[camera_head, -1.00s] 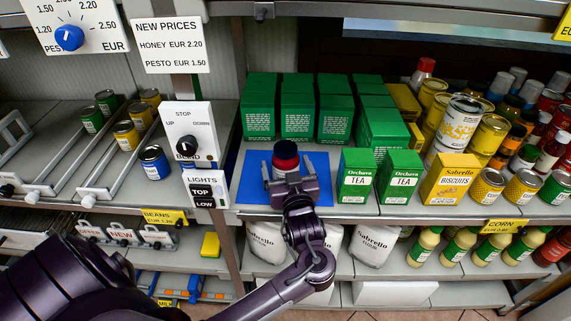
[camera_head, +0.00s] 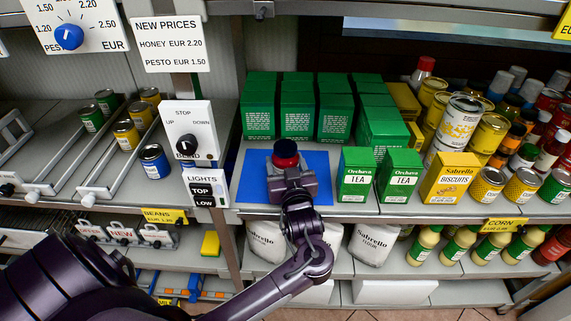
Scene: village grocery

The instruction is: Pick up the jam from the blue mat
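My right gripper is not in view.
Green tea boxes (camera_head: 356,178) stand just right of the mat, and a row of green boxes (camera_head: 297,112) stands behind it. A control panel (camera_head: 187,146) with a knob is at the left. Flour bags (camera_head: 372,243) lie on the shelf below.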

